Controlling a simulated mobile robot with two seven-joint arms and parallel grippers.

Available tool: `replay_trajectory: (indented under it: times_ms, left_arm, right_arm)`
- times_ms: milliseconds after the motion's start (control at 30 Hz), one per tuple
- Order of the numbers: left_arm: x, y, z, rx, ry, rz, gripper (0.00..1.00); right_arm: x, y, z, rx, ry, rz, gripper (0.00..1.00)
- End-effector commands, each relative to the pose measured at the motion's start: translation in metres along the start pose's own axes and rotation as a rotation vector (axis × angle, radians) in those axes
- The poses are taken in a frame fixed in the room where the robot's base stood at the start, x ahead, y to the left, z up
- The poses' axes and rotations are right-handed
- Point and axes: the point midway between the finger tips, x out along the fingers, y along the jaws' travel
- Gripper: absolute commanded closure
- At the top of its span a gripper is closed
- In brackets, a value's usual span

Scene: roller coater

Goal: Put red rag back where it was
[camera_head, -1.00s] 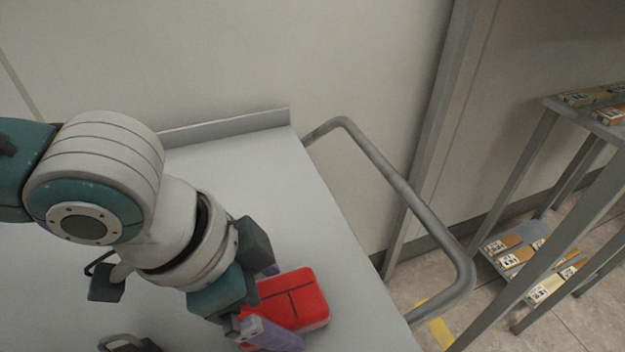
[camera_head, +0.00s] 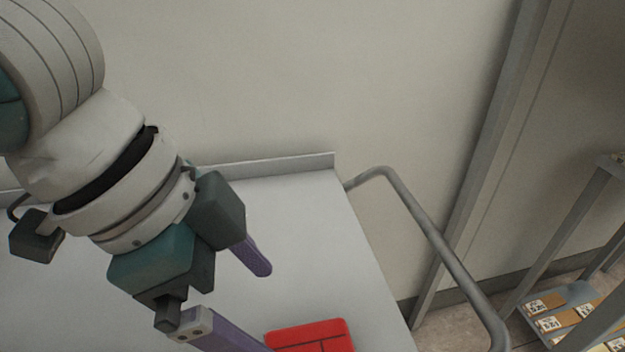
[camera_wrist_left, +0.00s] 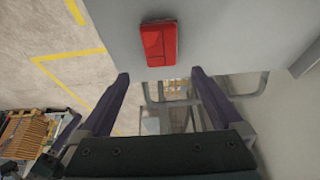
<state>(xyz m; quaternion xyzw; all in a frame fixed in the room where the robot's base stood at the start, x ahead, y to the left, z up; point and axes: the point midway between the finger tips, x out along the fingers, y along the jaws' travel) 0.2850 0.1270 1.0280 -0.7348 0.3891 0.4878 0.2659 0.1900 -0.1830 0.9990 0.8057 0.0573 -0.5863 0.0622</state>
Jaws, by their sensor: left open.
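The red rag (camera_head: 310,337) is a folded red block with dark crease lines. It lies flat on the grey cart top (camera_head: 300,240) near its right edge, cut off by the bottom of the head view. In the left wrist view the whole rag (camera_wrist_left: 158,43) shows beyond the fingertips, apart from them. My left gripper (camera_head: 262,308) is open and empty, raised above the cart top to the left of the rag. Its two purple fingers are wide apart in the left wrist view (camera_wrist_left: 160,76). My right gripper is not in view.
A bent grey tube handle (camera_head: 437,240) stands off the cart's right end. A low raised lip (camera_head: 250,167) runs along the back edge by the wall. A metal rack with labelled boxes (camera_head: 560,315) stands at right. The cart's back middle is clear.

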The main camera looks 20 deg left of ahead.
Motion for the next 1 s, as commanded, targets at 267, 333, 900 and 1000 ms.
replay_trajectory:
  times_ms: [267,333,900,1000]
  left_arm:
    - [0.006,0.060,-0.057,0.021,0.186,0.022,0.00]
    - [0.003,0.065,-0.066,-0.054,0.234,-0.008,0.00]
    - [-0.012,0.048,0.104,-0.761,-0.099,-0.302,0.00]
    - [-0.012,0.047,0.104,-0.761,-0.100,-0.303,0.00]
  right_arm:
    - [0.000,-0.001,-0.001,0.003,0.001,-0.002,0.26]
    - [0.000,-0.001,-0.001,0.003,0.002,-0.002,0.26]
    - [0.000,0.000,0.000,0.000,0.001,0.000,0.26]
    - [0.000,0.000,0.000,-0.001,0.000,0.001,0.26]
